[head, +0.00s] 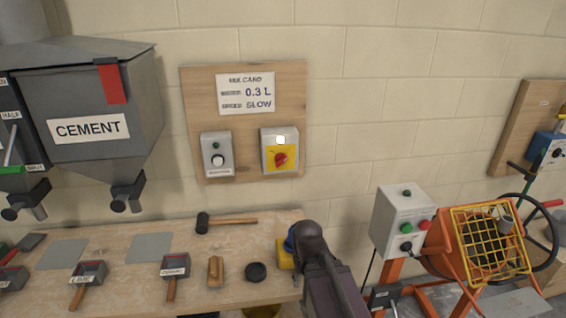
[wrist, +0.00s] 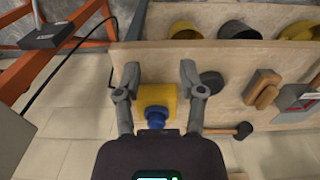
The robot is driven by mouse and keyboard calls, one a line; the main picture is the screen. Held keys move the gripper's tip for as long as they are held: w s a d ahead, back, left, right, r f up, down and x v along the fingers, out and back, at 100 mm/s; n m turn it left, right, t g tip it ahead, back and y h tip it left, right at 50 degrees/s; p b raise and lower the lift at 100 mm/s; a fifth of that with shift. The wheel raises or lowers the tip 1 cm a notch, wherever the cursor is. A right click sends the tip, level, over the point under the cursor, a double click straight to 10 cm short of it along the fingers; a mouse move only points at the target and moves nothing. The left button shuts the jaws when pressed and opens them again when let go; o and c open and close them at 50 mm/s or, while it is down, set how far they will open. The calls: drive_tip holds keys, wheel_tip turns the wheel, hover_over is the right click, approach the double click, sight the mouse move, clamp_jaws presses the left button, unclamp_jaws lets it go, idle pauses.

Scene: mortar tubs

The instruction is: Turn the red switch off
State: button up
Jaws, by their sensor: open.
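The red switch (head: 281,159) is a red rotary knob on a yellow plate, on a grey box with a pale lamp above it. The box is fixed to the wooden wall board (head: 243,80). The knob looks tilted; its exact setting is too small to read. My gripper (wrist: 159,72) is open in the wrist view, its two fingers spread. A yellow block with a blue knob (wrist: 157,100) shows between the fingers in that picture; whether it is within their reach I cannot tell. In the head view, my dark arm is below the switch, apart from it, and the fingertips are hidden.
A grey dial box (head: 217,154) is left of the switch. The bench (head: 130,285) below bears a mallet (head: 225,221), a black puck (head: 256,272) and scoops. A grey control box (head: 404,222) and an orange mixer (head: 487,245) stand right. The wall between is clear.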

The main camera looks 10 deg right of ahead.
drive_tip(key=shift+w+d, duration=0.1)
drive_tip(key=shift+d, duration=0.25)
drive_tip(key=m+t+y+p, duration=0.4)
drive_tip(key=m+t, duration=0.2)
drive_tip(key=t, duration=0.8)
approach(282, 163)
drive_tip(key=s+d, duration=0.1)
drive_tip(key=s, duration=0.2)
drive_tip(key=shift+s+r, duration=0.1)
drive_tip(key=shift+r, duration=0.3)
drive_tip(key=shift+f, duration=0.1)
drive_tip(key=b+x, duration=0.1)
drive_tip(key=x, duration=0.3)
drive_tip(key=b+x, duration=0.1)
drive_tip(key=x, duration=0.4)
drive_tip(key=b+x, duration=0.2)
drive_tip(key=x, duration=0.2)
drive_tip(key=shift+w, duration=0.4)
clamp_jaws()
